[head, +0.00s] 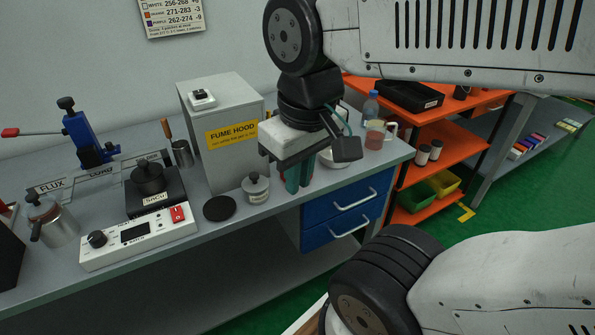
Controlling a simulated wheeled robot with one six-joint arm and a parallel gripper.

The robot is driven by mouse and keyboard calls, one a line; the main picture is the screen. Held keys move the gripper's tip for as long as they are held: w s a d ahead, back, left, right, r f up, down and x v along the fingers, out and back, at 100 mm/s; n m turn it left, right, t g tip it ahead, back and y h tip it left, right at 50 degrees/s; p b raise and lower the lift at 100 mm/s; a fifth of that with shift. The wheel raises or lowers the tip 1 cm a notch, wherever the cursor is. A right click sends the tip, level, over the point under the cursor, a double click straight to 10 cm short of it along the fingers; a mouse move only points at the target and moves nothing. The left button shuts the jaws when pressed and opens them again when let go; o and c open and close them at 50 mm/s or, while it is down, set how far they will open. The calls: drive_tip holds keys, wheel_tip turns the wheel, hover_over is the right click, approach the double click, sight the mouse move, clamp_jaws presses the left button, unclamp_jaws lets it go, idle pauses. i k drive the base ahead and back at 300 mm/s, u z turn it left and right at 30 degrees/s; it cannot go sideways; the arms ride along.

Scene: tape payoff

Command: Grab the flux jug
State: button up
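A metal jug-like vessel (62,228) with a dark handle stands upright at the left of the bench, just in front of a FLUX label (51,185). I see no name on the vessel itself. A clear jug (375,139) with reddish liquid and a pale handle stands at the bench's right end, also without a readable name. My gripper (297,184) points down in front of the fume hood's right side, apart from both vessels. Its teal fingers look close together; the view does not show clearly whether they are open or shut. A white bowl (335,161) is partly hidden behind it.
The grey fume hood box (218,150) stands mid-bench. A black pot (148,178), a white control unit (139,236), a small lidded pot (256,188) and a dark round pad (219,208) occupy the bench (240,222). A bottle (371,108) stands beside the clear jug. An orange shelf (450,140) is at right.

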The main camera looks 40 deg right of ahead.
sight(376, 128)
drive_tip(key=z, duration=1.25)
drive_tip(key=k, duration=0.45)
drive_tip(key=z, duration=1.4)
drive_tip(key=i, duration=0.65)
drive_tip(key=u, duration=0.65)
drive_tip(key=i, duration=0.45)
drive_tip(key=u, duration=0.4)
